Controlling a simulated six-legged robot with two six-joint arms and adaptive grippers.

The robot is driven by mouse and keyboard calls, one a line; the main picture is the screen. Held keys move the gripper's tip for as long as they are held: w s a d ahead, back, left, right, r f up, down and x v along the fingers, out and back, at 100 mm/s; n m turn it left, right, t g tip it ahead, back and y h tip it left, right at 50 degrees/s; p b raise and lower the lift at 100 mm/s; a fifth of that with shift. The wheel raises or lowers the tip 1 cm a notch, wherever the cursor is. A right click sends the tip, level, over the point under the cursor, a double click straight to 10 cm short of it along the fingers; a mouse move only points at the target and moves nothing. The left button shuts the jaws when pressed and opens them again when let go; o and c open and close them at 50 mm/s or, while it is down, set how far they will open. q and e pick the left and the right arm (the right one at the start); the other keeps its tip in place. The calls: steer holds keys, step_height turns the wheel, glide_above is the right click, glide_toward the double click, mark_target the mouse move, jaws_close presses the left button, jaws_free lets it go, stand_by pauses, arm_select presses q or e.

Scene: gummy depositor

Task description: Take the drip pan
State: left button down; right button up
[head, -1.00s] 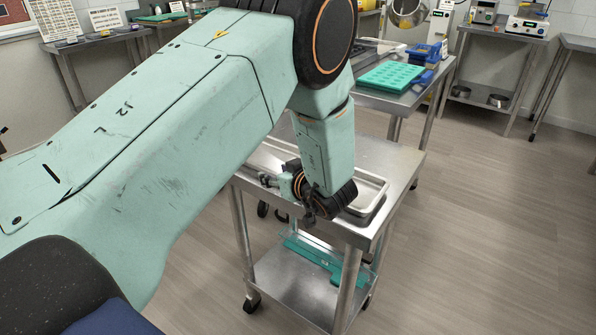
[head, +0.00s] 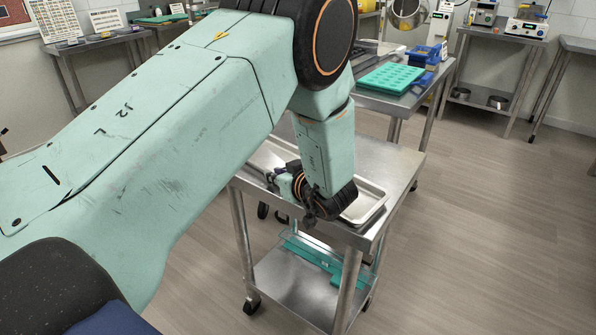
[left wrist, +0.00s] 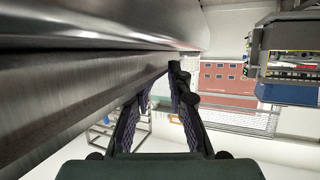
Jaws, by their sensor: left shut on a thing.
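The drip pan (head: 371,203) is a long, shallow metal tray with a raised rim. It lies on the top of a steel cart, and my left arm hides its middle. My left gripper (head: 273,179) is at the pan's near long side, shut on its rim. In the left wrist view the two dark fingers (left wrist: 174,80) with purple pads close in beside long metal faces; the exact contact is hard to see. My right gripper is not in view.
The cart top (head: 395,158) has bare room behind the pan. Its lower shelf (head: 290,285) holds teal and clear parts. Behind stands a table with a teal mould tray (head: 392,77) and a blue item. The floor to the right is clear.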

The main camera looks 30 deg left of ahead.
arm_select(q)
steer(key=shift+f, duration=0.15)
step_height(320, 180, up, 9)
steer(key=p, duration=0.3)
steer(key=shift+r, duration=0.2)
steer(key=shift+w+r, duration=0.1)
steer(key=shift+r, duration=0.25)
steer(key=c, duration=1.9)
jaws_free()
jaws_close()
